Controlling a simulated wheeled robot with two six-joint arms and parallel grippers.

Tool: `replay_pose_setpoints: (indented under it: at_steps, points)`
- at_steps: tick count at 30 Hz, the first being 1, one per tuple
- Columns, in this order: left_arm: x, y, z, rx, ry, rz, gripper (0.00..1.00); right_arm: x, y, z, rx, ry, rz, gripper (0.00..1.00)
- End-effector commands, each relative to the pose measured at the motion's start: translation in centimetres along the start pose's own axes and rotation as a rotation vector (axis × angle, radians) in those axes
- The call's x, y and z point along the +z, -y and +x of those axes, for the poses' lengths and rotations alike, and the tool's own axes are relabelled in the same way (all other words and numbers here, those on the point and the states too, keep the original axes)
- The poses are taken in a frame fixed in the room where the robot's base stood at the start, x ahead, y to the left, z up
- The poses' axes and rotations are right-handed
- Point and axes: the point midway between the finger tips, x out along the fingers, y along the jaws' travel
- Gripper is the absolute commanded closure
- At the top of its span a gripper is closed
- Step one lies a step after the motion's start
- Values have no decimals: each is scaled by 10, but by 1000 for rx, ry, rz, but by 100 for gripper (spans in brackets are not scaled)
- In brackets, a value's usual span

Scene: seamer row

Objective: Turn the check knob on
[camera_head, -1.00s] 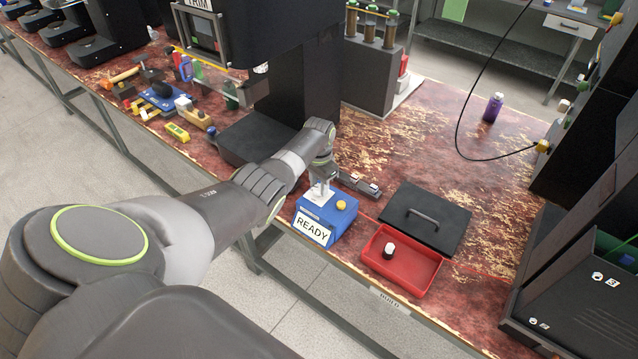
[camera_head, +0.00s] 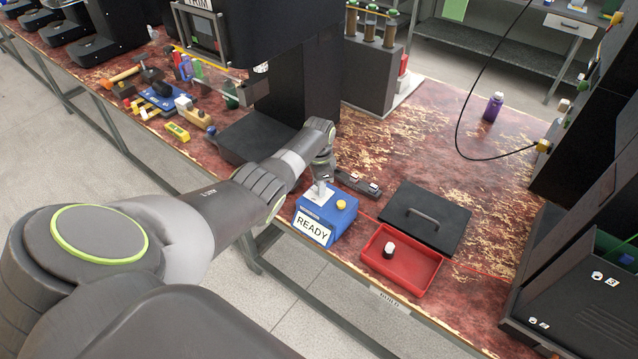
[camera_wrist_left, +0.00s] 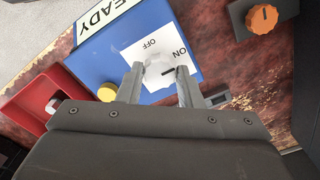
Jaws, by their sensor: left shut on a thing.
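The blue box (camera_head: 340,222) has a READY sign on its front and a yellow button (camera_head: 341,205) on top. Its white check knob (camera_wrist_left: 158,73) sits on a white plate (camera_wrist_left: 139,54) marked OFF and ON. My left gripper (camera_wrist_left: 160,71) is shut on the knob, with one finger on each side. The knob's short dark mark points to the right in the wrist view, toward the ON side. In the head view the left gripper (camera_head: 320,188) reaches down onto the box top and hides most of the knob. My right gripper is not in view.
A red tray (camera_head: 425,279) with a white-and-black cylinder (camera_head: 389,250) stands right of the box. A black lid with a handle (camera_head: 445,212) lies behind it. An orange knob (camera_wrist_left: 264,19) on a dark block shows in the wrist view. The table behind the lid is mostly clear.

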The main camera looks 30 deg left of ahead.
Motion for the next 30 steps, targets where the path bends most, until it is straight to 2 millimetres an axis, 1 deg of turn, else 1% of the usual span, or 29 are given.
replay_pose_setpoints:
  at_steps: [6,7,9,12,20,23,26,30]
  points:
    - [0,0,0,-1,-1,1,90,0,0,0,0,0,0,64]
    - [0,0,0,-1,-1,1,66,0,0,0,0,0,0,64]
    - [0,0,0,-1,-1,1,57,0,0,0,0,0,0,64]
    - [0,0,0,-1,-1,0,46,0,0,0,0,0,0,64]
    - [0,0,-1,-1,0,0,46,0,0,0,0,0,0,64]
    - [0,0,-5,-1,-1,0,46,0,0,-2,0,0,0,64]
    - [0,1,-14,-2,-2,-1,46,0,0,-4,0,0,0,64]
    - [0,1,-35,-4,-2,0,46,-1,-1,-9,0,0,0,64]
